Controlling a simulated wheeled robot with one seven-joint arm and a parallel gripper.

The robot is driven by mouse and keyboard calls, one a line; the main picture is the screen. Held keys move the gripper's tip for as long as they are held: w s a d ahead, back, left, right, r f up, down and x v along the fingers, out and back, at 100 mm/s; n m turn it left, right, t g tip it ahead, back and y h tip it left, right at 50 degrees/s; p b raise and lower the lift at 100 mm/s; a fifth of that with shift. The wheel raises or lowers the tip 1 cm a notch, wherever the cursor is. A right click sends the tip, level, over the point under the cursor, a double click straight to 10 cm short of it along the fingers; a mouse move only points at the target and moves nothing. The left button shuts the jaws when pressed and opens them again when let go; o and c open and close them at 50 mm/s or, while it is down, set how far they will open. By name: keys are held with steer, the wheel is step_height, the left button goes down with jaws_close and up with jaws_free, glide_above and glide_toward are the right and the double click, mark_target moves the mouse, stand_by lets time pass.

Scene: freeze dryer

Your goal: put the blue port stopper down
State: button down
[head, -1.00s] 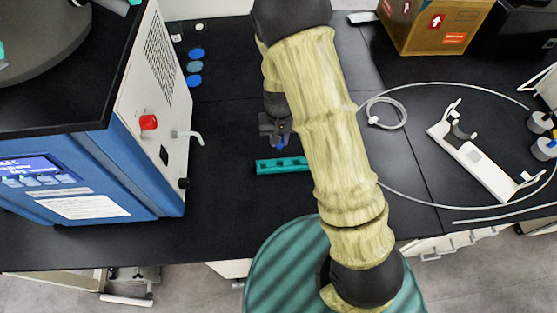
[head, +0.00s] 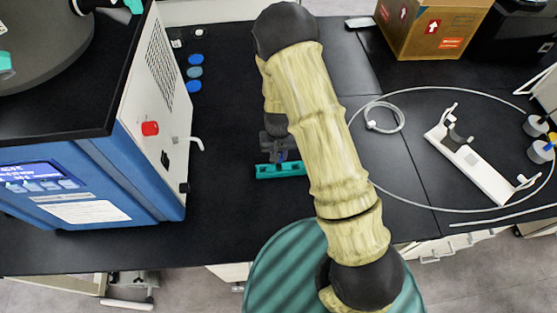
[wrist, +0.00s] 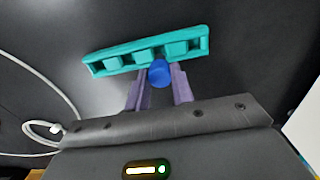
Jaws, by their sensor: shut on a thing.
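The blue port stopper (wrist: 159,73) is between the two purple-grey fingers of my gripper (wrist: 160,88) in the wrist view, and the gripper is shut on it. A teal rack (wrist: 118,61) with several square pockets lies on the black bench beyond the fingertips. In the wrist view the stopper overlaps the rack's near edge; I cannot tell whether they touch. In the head view my gripper (head: 279,152) is just above and behind the rack (head: 279,171), and the arm partly covers it. The stopper is mostly hidden there.
The blue and white freeze dryer (head: 150,150) stands at left, with a red knob (head: 150,128) and a pale spout on its side. Several blue discs (head: 194,73) lie behind. A coiled tube (head: 388,115) and white bracket (head: 470,155) lie at right. Bench left of the rack is clear.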

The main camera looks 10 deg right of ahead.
steer(key=shift+f+p, duration=0.55)
steer(key=shift+f, duration=1.5)
steer(key=shift+f, duration=0.2)
steer(key=c, duration=1.2)
jaws_free()
steer(key=shift+r, duration=0.1)
step_height(320, 180, up, 12)
steer(key=b, duration=0.2)
steer(key=shift+f+b, duration=0.2)
steer(key=shift+b, duration=0.2)
steer(key=shift+r, duration=0.3)
